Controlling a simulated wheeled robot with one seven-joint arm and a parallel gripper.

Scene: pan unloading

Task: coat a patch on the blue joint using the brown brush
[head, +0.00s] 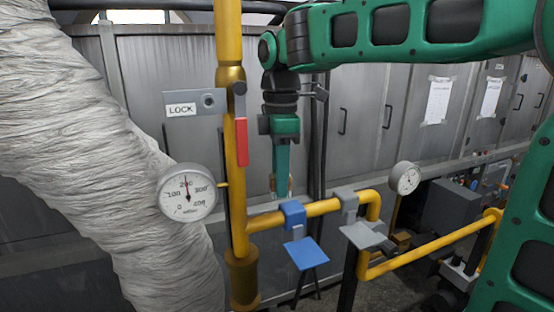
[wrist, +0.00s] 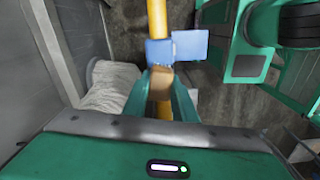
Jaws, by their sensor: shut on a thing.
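The blue joint (head: 293,214) wraps the horizontal yellow pipe, with a flat blue plate (head: 305,253) below it. In the wrist view the blue joint (wrist: 158,52) lies just beyond the fingertips, with its plate (wrist: 190,45) to the right. My gripper (head: 281,188) points down, a little above and left of the blue joint in the head view. Its fingers (wrist: 160,98) are shut on the brown brush (wrist: 160,82), whose brown block shows between them. In the wrist view the brush overlaps the joint's near edge; I cannot tell whether they touch.
A grey joint (head: 349,202) with a grey plate sits to the right on the same yellow pipe (head: 320,208). A vertical yellow pipe with a red lever (head: 241,142) and a gauge (head: 187,193) stand left. A wrapped duct (head: 90,150) fills the far left. Another gauge (head: 405,178) is right.

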